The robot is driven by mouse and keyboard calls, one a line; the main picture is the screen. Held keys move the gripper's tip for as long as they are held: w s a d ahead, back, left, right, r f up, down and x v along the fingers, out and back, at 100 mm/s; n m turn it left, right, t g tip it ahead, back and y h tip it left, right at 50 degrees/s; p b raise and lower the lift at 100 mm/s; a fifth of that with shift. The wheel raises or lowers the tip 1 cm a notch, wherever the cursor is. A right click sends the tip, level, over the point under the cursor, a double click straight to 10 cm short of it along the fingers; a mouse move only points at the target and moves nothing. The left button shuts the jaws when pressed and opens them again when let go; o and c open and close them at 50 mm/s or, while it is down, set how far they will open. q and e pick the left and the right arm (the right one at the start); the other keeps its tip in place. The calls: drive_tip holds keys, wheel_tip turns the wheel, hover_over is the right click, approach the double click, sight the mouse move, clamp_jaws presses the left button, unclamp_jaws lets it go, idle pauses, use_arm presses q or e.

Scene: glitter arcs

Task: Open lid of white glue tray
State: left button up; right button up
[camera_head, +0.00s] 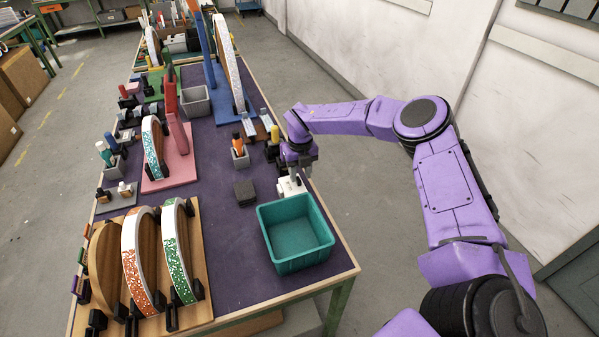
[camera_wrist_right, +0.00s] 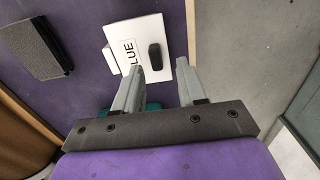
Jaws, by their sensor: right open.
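The white glue tray (camera_head: 289,187) sits near the right edge of the table, just behind the teal bin. In the right wrist view its white lid (camera_wrist_right: 143,72) shows black "GLUE" lettering, partly hidden by a finger, and a dark oval knob (camera_wrist_right: 154,55). The lid appears shut. My right gripper (camera_head: 300,175) is above the tray; in the right wrist view its two grey fingers (camera_wrist_right: 161,70) are apart with nothing between them. The fingertips are near the knob and lid edge; I cannot tell whether they touch. My left gripper is not in view.
A teal bin (camera_head: 296,262) stands in front of the tray. A dark block (camera_head: 245,193) lies left of it. A small holder with orange-capped bottles (camera_head: 239,154) stands farther back. Boards with arcs (camera_head: 180,250) fill the table's left side. Purple mat (camera_head: 225,235) is bare between.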

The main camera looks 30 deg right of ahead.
drive_tip(key=shift+w+f, duration=0.35)
drive_tip(key=shift+f, duration=0.3)
drive_tip(key=shift+w+f, duration=0.3)
drive_tip(key=shift+f, duration=0.3)
drive_tip(key=shift+s+r, duration=0.3)
drive_tip(key=shift+s, duration=0.05)
drive_tip(key=shift+c, duration=0.3)
drive_tip(key=shift+a, duration=0.1)
clamp_jaws()
drive_tip(key=shift+w, duration=0.1)
